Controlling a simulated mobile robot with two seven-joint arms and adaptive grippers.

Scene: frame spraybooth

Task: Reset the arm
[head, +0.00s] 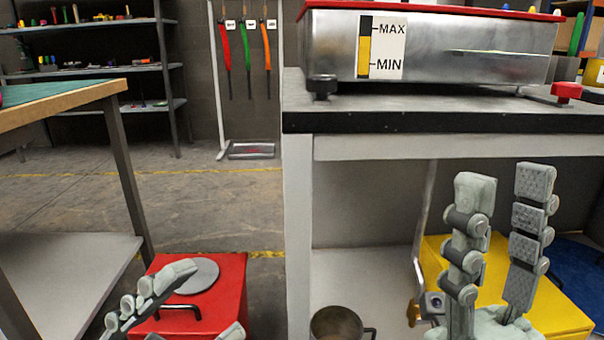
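My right gripper (505,182) is at the lower right of the head view. Its two grey jointed fingers point up and stand apart, with nothing held between them. It shows in front of the white-legged workbench (400,147), below the bench top in the picture. My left gripper (212,298) is at the bottom left and partly cut off by the frame edge. One finger slants up across a red box (222,281), and only the tip of the other shows. The fingers are apart, with no held object visible.
A metal tank (330,45) with a MAX/MIN gauge stands on the bench. A metal mug (336,324) and a yellow box (567,310) show low down. A table (55,107) stands left, shelves (95,72) behind. Open floor (205,200) lies between table and bench.

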